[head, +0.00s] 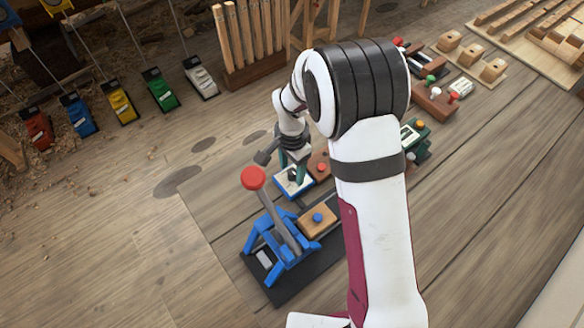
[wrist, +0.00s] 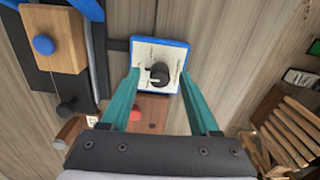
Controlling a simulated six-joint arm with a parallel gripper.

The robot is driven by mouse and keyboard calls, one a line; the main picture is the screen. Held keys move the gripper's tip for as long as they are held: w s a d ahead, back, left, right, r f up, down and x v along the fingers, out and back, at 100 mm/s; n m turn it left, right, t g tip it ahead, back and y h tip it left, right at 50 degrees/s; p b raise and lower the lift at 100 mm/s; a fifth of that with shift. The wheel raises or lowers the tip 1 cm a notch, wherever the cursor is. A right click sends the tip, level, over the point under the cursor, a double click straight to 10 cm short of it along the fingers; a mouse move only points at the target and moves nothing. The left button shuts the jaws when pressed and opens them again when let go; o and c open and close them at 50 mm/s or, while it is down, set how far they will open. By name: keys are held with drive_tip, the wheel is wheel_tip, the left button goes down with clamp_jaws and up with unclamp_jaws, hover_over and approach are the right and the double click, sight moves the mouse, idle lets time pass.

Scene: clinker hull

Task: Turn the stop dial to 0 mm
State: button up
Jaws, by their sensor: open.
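The stop dial is a black knob (wrist: 160,72) on a white plate with a blue border (wrist: 172,43) in the wrist view. Marks on the plate are too small to read, so I cannot tell its setting. My gripper (wrist: 159,77) is open, its two teal fingers on either side of the knob with gaps between. I cannot tell how high the fingertips are above the plate. In the head view, my gripper (head: 293,165) is over the blue-edged dial plate (head: 302,189), and its fingers hide most of the knob.
A blue lever press with a red ball (head: 253,178) stands close beside the dial. A wooden block with a blue button (head: 318,218) sits on its dark base; the block also shows in the wrist view (wrist: 55,42). A brown block with a red button (head: 321,167) lies beyond the dial.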

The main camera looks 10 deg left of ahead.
drive_tip(key=shift+f, duration=0.45)
clamp_jaws()
drive_tip(key=shift+n, duration=0.3)
drive_tip(key=n, duration=1.1)
drive_tip(key=shift+n, duration=0.3)
idle(0.4)
